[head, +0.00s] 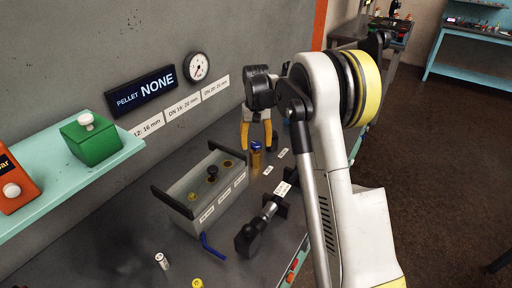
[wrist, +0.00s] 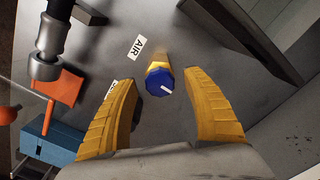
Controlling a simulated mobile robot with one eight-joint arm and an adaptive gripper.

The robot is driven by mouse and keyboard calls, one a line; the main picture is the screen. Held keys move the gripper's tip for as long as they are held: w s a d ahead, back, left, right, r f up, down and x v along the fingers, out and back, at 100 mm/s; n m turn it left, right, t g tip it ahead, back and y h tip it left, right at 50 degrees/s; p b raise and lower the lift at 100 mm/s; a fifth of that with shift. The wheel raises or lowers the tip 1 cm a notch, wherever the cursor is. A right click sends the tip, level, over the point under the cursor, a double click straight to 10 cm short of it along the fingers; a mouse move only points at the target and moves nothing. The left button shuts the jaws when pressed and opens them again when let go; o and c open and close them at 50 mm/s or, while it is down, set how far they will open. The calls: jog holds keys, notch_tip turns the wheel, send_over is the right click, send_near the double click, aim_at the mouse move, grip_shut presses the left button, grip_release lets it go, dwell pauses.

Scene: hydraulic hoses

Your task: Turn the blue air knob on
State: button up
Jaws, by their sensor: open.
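The blue air knob (wrist: 160,82) sits on a brass-coloured stem (wrist: 158,62), with a white mark on its face. It lies between and just beyond the fingertips of my gripper (wrist: 166,90) in the wrist view. The yellow fingers are spread open, with nothing held. A white AIR label (wrist: 137,47) lies beside the knob. Contact between fingers and knob is not visible.
A grey box with dark handles (head: 205,195) stands left of the knob. A black tool (head: 262,225) and a blue hex key (head: 211,247) lie in front. A gauge (head: 196,67) and a PELLET NONE sign (head: 142,90) are on the wall. A teal shelf holds a green box (head: 91,140).

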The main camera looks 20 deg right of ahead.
jog(key=shift+f, duration=0.2)
jog(key=c, duration=1.2)
jog(key=shift+o, duration=0.2)
jog(key=shift+m, duration=0.3)
jog(key=m+p, duration=0.1)
jog(key=m, duration=0.2)
jog(key=shift+r+m+p, duration=0.1)
jog(key=shift+m+p, duration=0.25)
jog(key=shift+m, duration=0.05)
jog(key=m+p, duration=0.1)
jog(key=m, duration=0.3)
jog(key=shift+m, duration=0.3)
jog(key=m, duration=0.4)
jog(key=shift+p, duration=0.4)
jog(key=shift+m, duration=2.5)
